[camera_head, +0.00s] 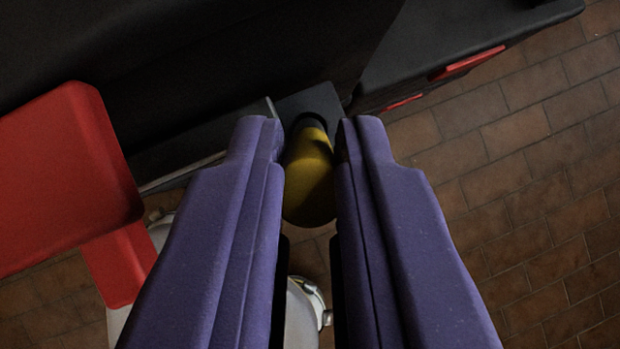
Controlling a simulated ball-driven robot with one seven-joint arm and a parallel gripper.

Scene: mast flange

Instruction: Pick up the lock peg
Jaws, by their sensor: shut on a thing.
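The lock peg (308,187) shows as a yellow cylinder between the two purple fingers of my gripper (307,150). The fingertips are on either side of it, and my gripper is shut on it. The far end of the peg is at a dark round opening in a small dark grey block. I cannot tell how deep the peg sits in that opening. The fingers hide parts of the peg's sides.
A large black body fills the top left. A black block (450,45) with red parts (470,63) juts out at the top right. Red panels (65,180) stand at the left. Brown tiled floor (530,170) lies open at the right.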

